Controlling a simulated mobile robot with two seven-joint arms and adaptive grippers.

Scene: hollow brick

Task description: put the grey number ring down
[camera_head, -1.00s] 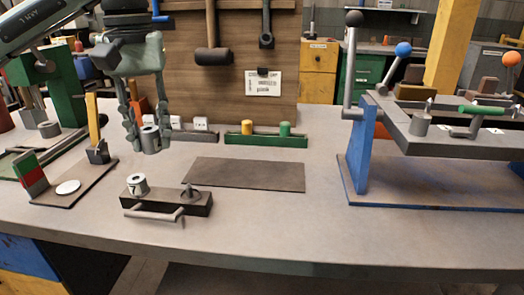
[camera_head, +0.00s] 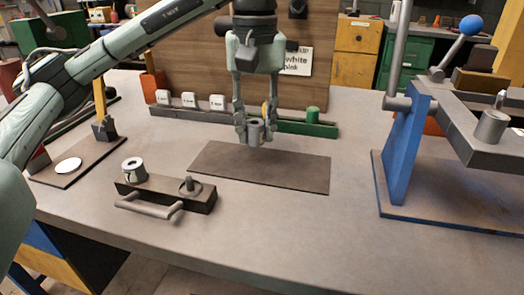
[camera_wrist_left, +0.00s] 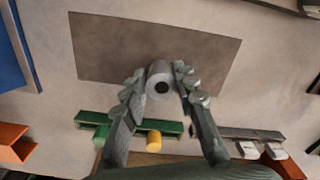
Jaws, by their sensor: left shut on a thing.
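My left gripper (camera_head: 256,134) is shut on a grey number ring (camera_head: 256,128), a short hollow cylinder held upright between the fingertips. In the left wrist view, the ring (camera_wrist_left: 159,71) shows its round dark hole, with a finger on each side. The number on it cannot be read. The gripper points down at the back edge of a dark flat plate (camera_head: 265,170) on the bench. The plate (camera_wrist_left: 110,45) lies beyond the ring in the left wrist view. The gap beneath the ring is hard to judge. My right gripper is not in view.
A dark block with a handle (camera_head: 165,196) carries another grey ring (camera_head: 134,168) and a peg. Behind the gripper are a green rail (camera_head: 320,130) with coloured cylinders and a grey rail with white cubes (camera_head: 190,100). A blue-legged stand (camera_head: 408,150) is at right. The plate is clear.

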